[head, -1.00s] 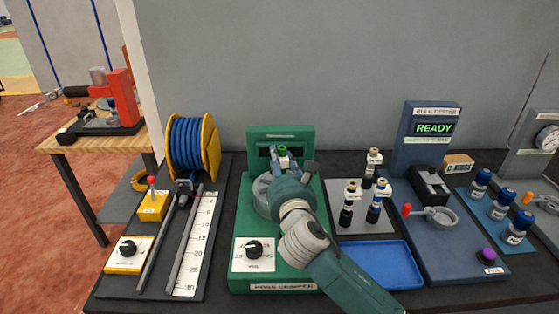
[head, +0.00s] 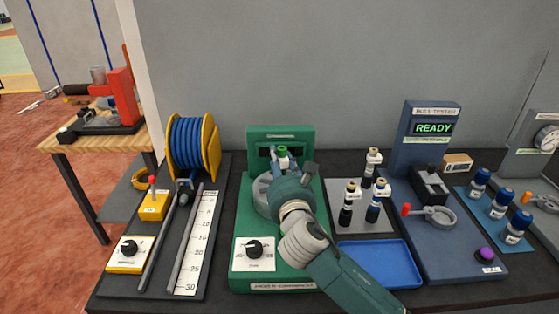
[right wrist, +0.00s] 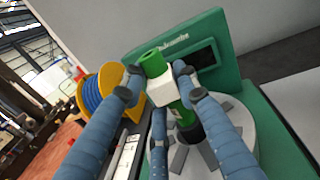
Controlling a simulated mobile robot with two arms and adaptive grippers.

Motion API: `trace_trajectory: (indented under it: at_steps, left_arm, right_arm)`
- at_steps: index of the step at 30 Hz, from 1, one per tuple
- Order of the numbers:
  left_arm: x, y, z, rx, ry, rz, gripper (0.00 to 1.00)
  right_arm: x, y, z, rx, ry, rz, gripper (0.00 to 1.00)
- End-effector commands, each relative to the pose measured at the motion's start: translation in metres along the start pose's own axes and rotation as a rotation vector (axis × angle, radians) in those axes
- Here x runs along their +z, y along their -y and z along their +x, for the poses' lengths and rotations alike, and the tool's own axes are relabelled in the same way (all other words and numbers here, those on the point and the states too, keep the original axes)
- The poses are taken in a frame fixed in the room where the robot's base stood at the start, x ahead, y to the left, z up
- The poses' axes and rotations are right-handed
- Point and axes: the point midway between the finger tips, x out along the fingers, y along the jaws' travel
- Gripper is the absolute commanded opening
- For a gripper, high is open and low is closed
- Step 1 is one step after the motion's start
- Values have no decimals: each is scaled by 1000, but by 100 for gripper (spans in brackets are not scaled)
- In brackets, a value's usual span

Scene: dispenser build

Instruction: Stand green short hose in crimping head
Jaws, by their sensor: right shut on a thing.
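The green short hose (right wrist: 153,61), with a white band and a dark lower end, is between the blue fingers of my right gripper (right wrist: 157,80). Its green top (head: 283,151) shows in the head view above my right gripper (head: 282,160). The crimping head is a grey disc with radial jaws (right wrist: 227,107) on the green hose crimper (head: 260,134). The hose's dark lower end is at the middle of the disc in the right wrist view; how deep it sits I cannot tell. In the head view my gripper hides most of the crimping head (head: 262,200). My left gripper is not in view.
Left of the crimper are a blue hose reel (head: 193,145) and a length scale (head: 190,275). Right of it are a grey rack (head: 345,226) with several fittings, an empty blue tray (head: 380,265) and the pull tester (head: 430,160).

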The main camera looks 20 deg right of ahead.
Motion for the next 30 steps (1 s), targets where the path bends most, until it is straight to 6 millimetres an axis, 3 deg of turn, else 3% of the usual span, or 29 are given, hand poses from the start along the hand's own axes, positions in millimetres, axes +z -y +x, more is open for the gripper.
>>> trace_trajectory:
  at_steps: [30]
  left_arm:
    - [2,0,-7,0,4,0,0]
  right_arm:
    - [-1,0,0,0,4,0,0]
